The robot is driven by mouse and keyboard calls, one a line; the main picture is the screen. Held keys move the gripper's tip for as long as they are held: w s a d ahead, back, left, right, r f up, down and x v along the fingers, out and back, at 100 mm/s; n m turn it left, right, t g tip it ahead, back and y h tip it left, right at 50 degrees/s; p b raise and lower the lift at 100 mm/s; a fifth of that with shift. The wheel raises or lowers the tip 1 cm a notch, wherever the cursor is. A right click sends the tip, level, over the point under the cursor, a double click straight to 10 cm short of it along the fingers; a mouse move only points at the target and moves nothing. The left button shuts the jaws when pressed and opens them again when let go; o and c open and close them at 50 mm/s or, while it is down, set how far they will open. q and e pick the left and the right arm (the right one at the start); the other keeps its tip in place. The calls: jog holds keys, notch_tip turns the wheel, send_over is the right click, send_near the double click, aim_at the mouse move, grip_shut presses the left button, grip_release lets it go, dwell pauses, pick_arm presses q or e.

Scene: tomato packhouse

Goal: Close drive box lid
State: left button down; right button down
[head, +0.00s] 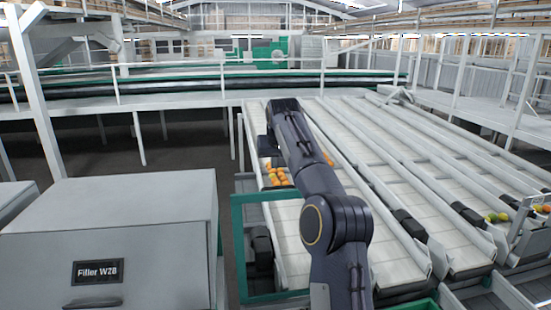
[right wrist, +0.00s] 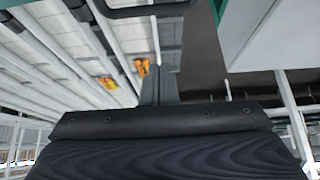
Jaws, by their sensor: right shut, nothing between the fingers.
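A grey metal box (head: 120,235) labelled "Filler W28" (head: 97,271) stands at the lower left of the head view. It has a pale top, a darker front panel and a dark handle (head: 92,303) near the bottom edge. The lower part is cut off, so I cannot tell how the lid sits. My right arm reaches up the middle of the head view, and my right gripper (head: 267,146) is over the conveyor, right of the box and apart from it. In the right wrist view its fingers (right wrist: 160,86) are together and empty. My left gripper is out of view.
White conveyor lanes (head: 400,165) fill the right side. Orange tomatoes (head: 279,178) lie on the lane by my arm, and others (head: 497,217) at far right. A green frame (head: 236,250) stands between box and lanes. Dark open floor (head: 180,150) lies behind the box.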

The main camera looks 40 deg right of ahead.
jog(key=f, duration=0.3)
jog(key=f+b, duration=0.1)
jog(key=f, duration=0.1)
jog(key=shift+s+a+f, duration=0.2)
jog(key=shift+s+a, duration=0.05)
jog(key=shift+s, duration=0.15)
